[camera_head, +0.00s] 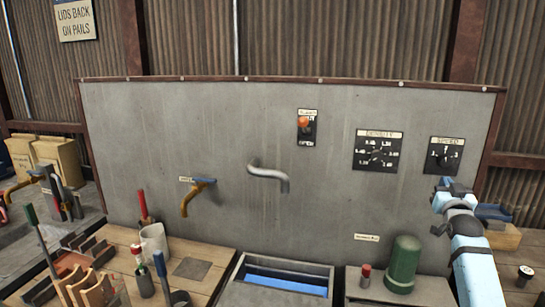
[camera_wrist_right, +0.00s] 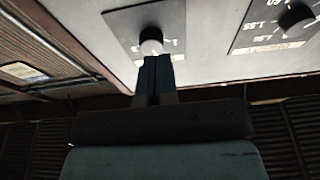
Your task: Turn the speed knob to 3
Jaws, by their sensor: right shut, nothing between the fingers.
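The speed knob (camera_head: 442,158) is a small dark round knob on a black plate (camera_head: 456,152) labelled SPEED, at the right of the grey wall panel. In the right wrist view the knob (camera_wrist_right: 151,40) looks pale on top, and the view is upside down. My right gripper (camera_head: 449,183) is just below the plate in the head view. Its fingers (camera_wrist_right: 154,64) are shut together with nothing between them, tips at the knob's edge in the wrist view. I cannot tell whether they touch it. The dial's numbers and pointer are too small to read. My left gripper is not in view.
A second knob plate labelled DENSITY (camera_head: 379,151) is left of the speed plate. A switch with an orange top (camera_head: 303,122) and a grey pipe spout (camera_head: 269,174) are further left. A green cylinder (camera_head: 404,263) stands below, left of my right arm.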

